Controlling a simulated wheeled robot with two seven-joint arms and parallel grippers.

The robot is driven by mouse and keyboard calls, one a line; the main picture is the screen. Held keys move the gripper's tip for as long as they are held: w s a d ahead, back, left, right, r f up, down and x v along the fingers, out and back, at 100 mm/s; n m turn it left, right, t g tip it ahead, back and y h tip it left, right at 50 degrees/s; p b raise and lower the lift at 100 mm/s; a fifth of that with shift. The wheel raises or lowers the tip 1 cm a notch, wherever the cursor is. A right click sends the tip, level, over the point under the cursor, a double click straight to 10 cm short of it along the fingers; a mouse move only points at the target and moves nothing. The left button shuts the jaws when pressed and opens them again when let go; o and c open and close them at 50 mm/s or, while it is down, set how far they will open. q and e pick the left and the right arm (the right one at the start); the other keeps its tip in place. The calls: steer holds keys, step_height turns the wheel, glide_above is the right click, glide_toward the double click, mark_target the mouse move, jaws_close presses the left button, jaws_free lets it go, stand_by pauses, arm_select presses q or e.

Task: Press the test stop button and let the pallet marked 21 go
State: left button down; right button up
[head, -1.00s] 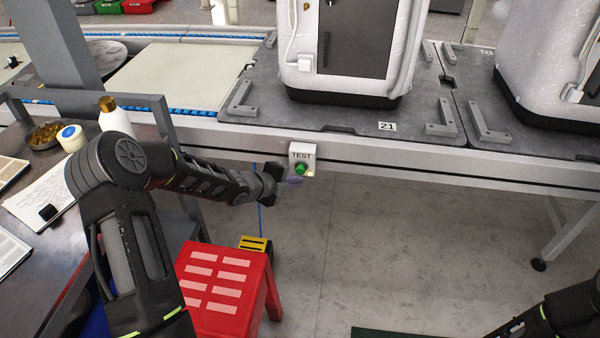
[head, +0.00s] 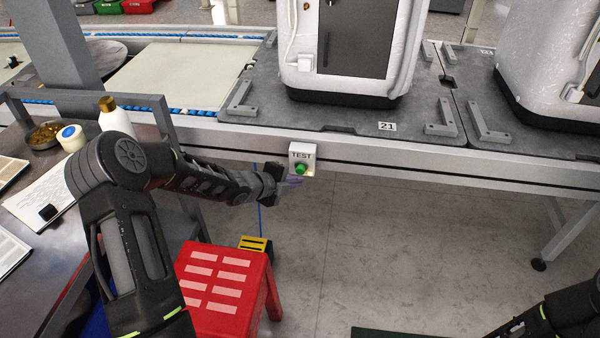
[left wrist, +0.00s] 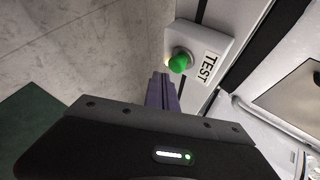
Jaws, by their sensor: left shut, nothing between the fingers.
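The white TEST box (head: 302,153) with a green button (head: 301,169) is fixed to the front rail of the conveyor. The green button also shows in the left wrist view (left wrist: 180,63). My left gripper (head: 292,181) is shut and empty, its fingertips just below and left of the button. In the left wrist view the shut fingers (left wrist: 162,92) point toward the button; I cannot tell whether they touch it. The pallet marked 21 (head: 350,118) is a dark grey plate on the conveyor, bearing a white wrapped appliance (head: 345,50). My right gripper is out of view.
A second pallet (head: 486,88) with another wrapped appliance (head: 548,60) stands to the right. A red stool (head: 268,290) and a yellow item (head: 256,243) are on the floor below my left arm. A table with a white bottle (head: 114,118) is at left.

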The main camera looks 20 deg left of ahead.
arm_select(q)
steer(key=shift+w, duration=0.1)
stand_by(0.3)
steer(key=shift+w+a, duration=0.1)
steer(key=shift+w, duration=0.25)
